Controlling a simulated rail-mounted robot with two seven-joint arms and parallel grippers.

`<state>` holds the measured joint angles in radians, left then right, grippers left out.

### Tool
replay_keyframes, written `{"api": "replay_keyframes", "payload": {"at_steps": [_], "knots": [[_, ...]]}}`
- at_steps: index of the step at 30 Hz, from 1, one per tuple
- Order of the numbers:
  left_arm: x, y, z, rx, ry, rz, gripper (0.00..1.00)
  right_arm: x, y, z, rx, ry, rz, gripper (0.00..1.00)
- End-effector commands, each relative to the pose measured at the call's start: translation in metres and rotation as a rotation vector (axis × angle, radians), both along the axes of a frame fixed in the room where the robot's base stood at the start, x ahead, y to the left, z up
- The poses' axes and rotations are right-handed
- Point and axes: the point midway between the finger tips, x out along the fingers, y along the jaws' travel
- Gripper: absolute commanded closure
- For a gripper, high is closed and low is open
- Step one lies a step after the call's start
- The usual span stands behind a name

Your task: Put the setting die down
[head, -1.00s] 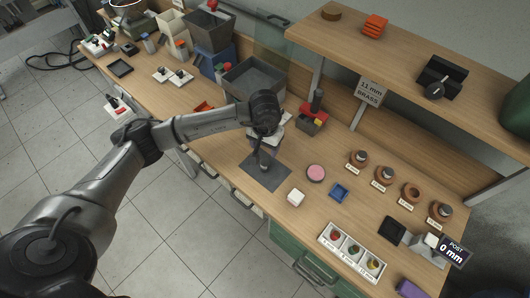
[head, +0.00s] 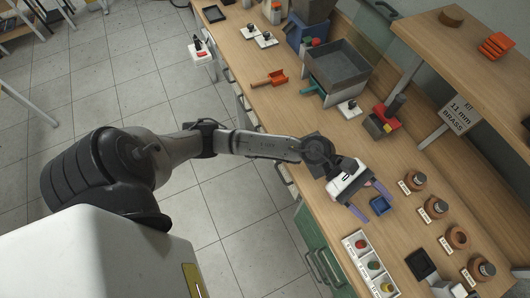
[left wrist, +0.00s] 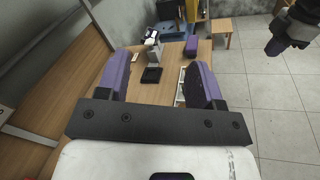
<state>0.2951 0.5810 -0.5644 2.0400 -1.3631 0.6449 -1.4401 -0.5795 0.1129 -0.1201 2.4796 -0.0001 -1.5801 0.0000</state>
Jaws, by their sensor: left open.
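Labelled brown ring stands line the bench to the right. Grey metal pieces sit in the first (head: 413,180), second (head: 435,207) and last (head: 481,270) stands. The third ring stand (head: 457,237) looks empty. I cannot tell which piece, if any, is the setting die. The gripper hides part of the bench.
A white three-part tray (head: 368,265) with coloured pieces lies near the front edge. A black square pad (head: 420,264) lies to its right. A grey bin (head: 347,70), a red scoop (head: 268,79) and a sign reading "11 mm BRASS" (head: 458,113) stand farther back.

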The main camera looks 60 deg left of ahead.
Motion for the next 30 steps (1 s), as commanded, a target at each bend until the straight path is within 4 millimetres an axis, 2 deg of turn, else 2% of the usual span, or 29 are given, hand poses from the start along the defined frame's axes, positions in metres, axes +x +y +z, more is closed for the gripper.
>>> {"api": "replay_keyframes", "payload": {"at_steps": [2, 4, 6, 8, 11, 14, 17, 19, 20, 24, 27, 30], "knots": [[0.000, 0.003, 0.021, -0.285, 0.216, 0.116, 0.39, 0.000, 0.000, 0.000, -0.002, 0.000, 0.002, 1.00], [0.005, 0.016, 0.034, -0.539, 0.421, 0.217, 0.39, 0.000, -0.001, 0.000, -0.003, 0.001, 0.002, 1.00], [0.010, 0.037, 0.037, -0.791, 0.636, 0.314, 0.39, 0.000, -0.002, 0.000, -0.005, 0.000, 0.004, 1.00], [0.013, 0.058, 0.031, -1.007, 0.821, 0.397, 0.39, 0.000, -0.002, 0.000, -0.008, 0.000, 0.006, 1.00], [0.012, 0.094, 0.005, -1.367, 1.127, 0.537, 0.39, 0.000, -0.003, 0.000, -0.012, 0.000, 0.008, 1.00], [-0.003, 0.127, -0.037, -1.727, 1.415, 0.691, 0.39, 0.000, -0.004, 0.000, -0.013, 0.000, 0.008, 1.00], [-0.034, 0.149, -0.086, -2.076, 1.660, 0.863, 0.39, 0.000, -0.004, 0.000, -0.012, 0.000, 0.009, 1.00], [-0.063, 0.158, -0.117, -2.301, 1.794, 0.996, 0.39, 0.000, -0.004, 0.000, -0.012, 0.000, 0.008, 1.00], [-0.076, 0.159, -0.129, 2.308, -1.778, -1.018, 0.39, 0.000, -0.003, 0.000, -0.012, 0.000, 0.008, 1.00], [-0.137, 0.160, -0.169, 2.002, -1.440, -0.975, 0.39, 0.000, -0.003, 0.000, -0.008, 0.001, 0.006, 1.00], [-0.173, 0.156, -0.183, 1.851, -1.268, -0.963, 0.39, 0.000, -0.002, 0.000, -0.007, 0.001, 0.004, 1.00], [-0.198, 0.153, -0.191, 1.751, -1.152, -0.959, 0.39, 0.000, -0.001, 0.000, -0.004, 0.000, 0.003, 1.00]]}}
